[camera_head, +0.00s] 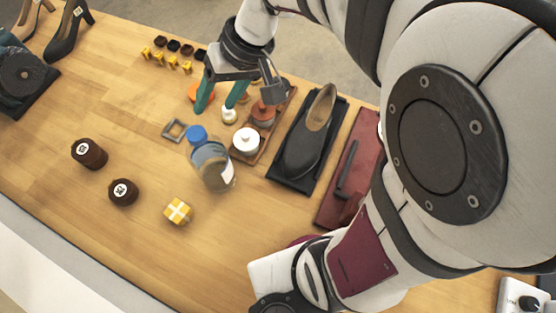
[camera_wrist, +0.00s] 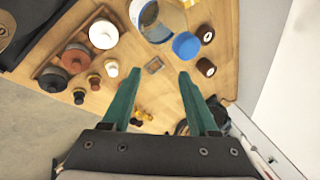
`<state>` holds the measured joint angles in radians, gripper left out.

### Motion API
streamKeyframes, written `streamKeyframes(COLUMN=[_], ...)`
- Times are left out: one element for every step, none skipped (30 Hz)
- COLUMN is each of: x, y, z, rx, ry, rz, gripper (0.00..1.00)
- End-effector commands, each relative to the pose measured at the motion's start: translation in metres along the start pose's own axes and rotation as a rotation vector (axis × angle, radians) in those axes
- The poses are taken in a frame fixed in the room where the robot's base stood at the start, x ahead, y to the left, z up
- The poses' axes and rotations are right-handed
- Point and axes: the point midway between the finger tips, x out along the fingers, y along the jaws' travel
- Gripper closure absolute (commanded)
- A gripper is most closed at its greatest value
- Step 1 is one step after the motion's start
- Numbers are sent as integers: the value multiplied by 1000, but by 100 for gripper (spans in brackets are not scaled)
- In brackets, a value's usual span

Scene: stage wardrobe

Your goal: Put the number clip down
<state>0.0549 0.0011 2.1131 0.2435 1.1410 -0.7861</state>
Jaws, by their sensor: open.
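My gripper (camera_head: 219,104) is open over the table, its teal fingers apart with nothing held between them. It also shows open in the wrist view (camera_wrist: 159,76). I cannot tell for sure which thing is the number clip. A small grey square frame (camera_head: 183,127) lies on the table just in front of the fingers; it shows between and beyond the fingertips in the wrist view (camera_wrist: 154,65). Several small yellow pieces (camera_head: 172,61) and dark pieces (camera_head: 187,50) stand in rows farther back. Two brown cylinders (camera_head: 90,156) (camera_head: 123,194) bear round white labels with unreadable marks.
A blue-capped bottle (camera_head: 212,164) stands near the frame. A wooden tray (camera_head: 259,142) holds lidded pots to the right. A dark shoe (camera_head: 309,137) and red board (camera_head: 340,181) lie beyond. A yellow gift-like cube (camera_head: 178,210) sits in front. The table's left middle is clear.

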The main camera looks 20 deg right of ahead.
Motion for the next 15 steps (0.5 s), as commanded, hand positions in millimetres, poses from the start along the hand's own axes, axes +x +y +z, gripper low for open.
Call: streamKeyframes(x=[-13,-18,-22,-24,-26,-26,-27,-27,-27,-27,-27,-27,-27,-27,-27], y=[-4,-2,2,6,9,14,17,20,22,23,23,23,23,23,23], z=[49,77,110,130,148,166,176,184,190,192,194,194,194,193,193], rx=[123,208,313,381,440,504,543,570,595,607,612,614,613,613,613], ry=[-43,-68,-92,-104,-110,-114,-116,-116,-115,-115,-115,-116,-116,-116,-115], rz=[53,94,146,184,217,255,277,295,309,316,319,320,319,319,319], gripper=[40,40,40,40,40,40,38,34,34,34,34,34,34,34,34])
